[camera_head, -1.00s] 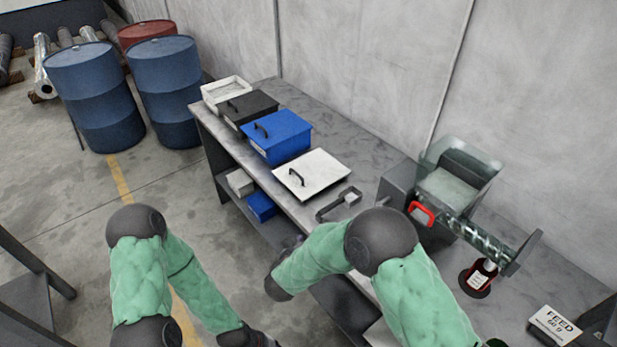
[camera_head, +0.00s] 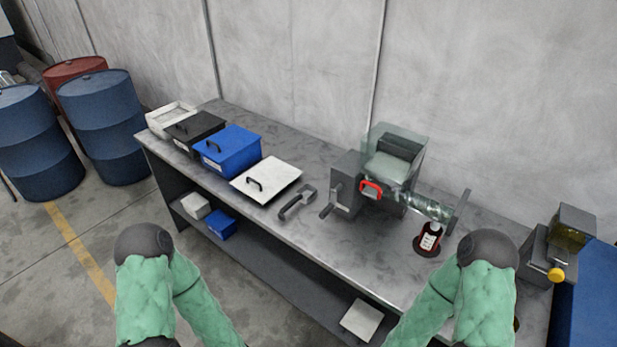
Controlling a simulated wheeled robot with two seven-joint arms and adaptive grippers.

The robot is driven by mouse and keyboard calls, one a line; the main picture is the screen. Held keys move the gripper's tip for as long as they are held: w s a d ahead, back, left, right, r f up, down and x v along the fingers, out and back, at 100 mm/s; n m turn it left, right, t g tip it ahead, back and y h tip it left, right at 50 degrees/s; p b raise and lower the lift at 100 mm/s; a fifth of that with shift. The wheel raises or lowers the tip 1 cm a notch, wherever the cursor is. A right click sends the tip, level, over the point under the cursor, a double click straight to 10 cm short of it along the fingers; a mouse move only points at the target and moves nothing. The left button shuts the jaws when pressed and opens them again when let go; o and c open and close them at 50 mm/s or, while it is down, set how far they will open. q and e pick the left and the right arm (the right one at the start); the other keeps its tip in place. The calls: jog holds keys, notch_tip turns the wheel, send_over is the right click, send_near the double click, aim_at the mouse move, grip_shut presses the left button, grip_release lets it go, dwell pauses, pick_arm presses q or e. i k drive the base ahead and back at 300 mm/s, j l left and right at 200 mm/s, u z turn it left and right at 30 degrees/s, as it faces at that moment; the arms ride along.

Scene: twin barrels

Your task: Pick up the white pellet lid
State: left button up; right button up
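The white pellet lid (camera_head: 275,184) is a flat white square plate with a black handle. It lies handle up on the grey bench (camera_head: 330,238), near its front edge, to the right of the blue lidded box (camera_head: 232,153). My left arm comes in at the lower left and my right arm at the lower right. Both run out of the bottom of the picture, so neither gripper shows. No arm touches the lid.
A black lidded box (camera_head: 197,132) and an open white box (camera_head: 170,119) stand left of the blue box. A scoop (camera_head: 297,203) lies right of the lid. Barrels (camera_head: 103,125) are at left.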

aim_at(267, 175)
jog(key=i+j+z, duration=0.1)
jog(key=j+z, duration=0.3)
jog(key=i+j+z, duration=0.1)
jog(key=j+z, duration=1.05)
jog(key=l, duration=0.1)
